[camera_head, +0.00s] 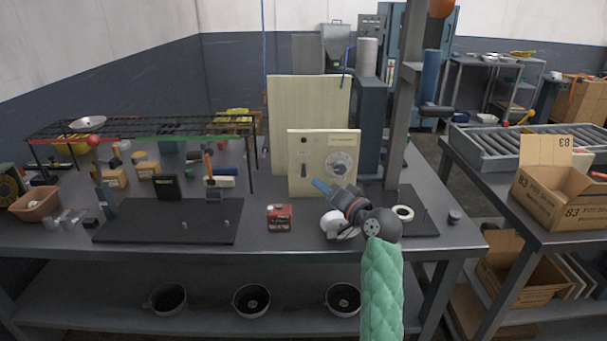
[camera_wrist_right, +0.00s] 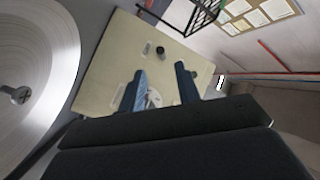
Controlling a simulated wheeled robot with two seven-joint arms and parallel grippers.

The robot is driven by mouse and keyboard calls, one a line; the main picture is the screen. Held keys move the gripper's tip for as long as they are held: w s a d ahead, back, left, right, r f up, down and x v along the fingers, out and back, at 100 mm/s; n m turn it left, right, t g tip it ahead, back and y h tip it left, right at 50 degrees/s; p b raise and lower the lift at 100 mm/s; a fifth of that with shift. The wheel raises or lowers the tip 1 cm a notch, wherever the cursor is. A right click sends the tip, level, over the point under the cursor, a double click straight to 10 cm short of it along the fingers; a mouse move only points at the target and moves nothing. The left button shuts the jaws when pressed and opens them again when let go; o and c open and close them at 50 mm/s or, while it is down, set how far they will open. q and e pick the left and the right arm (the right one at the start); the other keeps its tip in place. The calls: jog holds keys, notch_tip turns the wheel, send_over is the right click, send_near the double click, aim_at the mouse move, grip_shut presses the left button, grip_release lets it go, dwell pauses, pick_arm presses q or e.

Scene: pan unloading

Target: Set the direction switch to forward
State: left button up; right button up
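A cream control panel (camera_head: 322,143) stands upright on the grey table. It has a round dial (camera_head: 341,163) on its right half and a small dark lever switch (camera_head: 304,169) at the lower left; I cannot read which control is the direction switch or its setting. My right gripper (camera_head: 318,185) is just in front of the panel's lower part, near the lever. In the right wrist view its two blue fingers (camera_wrist_right: 160,88) are apart and point at the cream panel (camera_wrist_right: 110,60), with a black knob (camera_wrist_right: 160,50) beyond. Nothing is visibly held. My left gripper is out of view.
A red box (camera_head: 279,217) stands left of my right gripper and a white tape ring (camera_head: 403,213) right of it. A black mat (camera_head: 165,222) and a wire rack (camera_head: 140,126) are to the left. A shiny round disc (camera_wrist_right: 30,65) fills the wrist view's left side.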

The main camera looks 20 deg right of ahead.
aim_at(304, 171)
jog(key=p+x, duration=0.1)
jog(key=x, duration=0.4)
jog(key=shift+a, duration=0.1)
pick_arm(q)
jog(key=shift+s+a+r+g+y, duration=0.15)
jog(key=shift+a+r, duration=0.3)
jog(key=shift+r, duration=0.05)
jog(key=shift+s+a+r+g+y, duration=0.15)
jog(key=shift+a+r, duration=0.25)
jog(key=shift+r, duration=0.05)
pick_arm(e)
jog(key=shift+x, duration=0.9)
grip_shut()
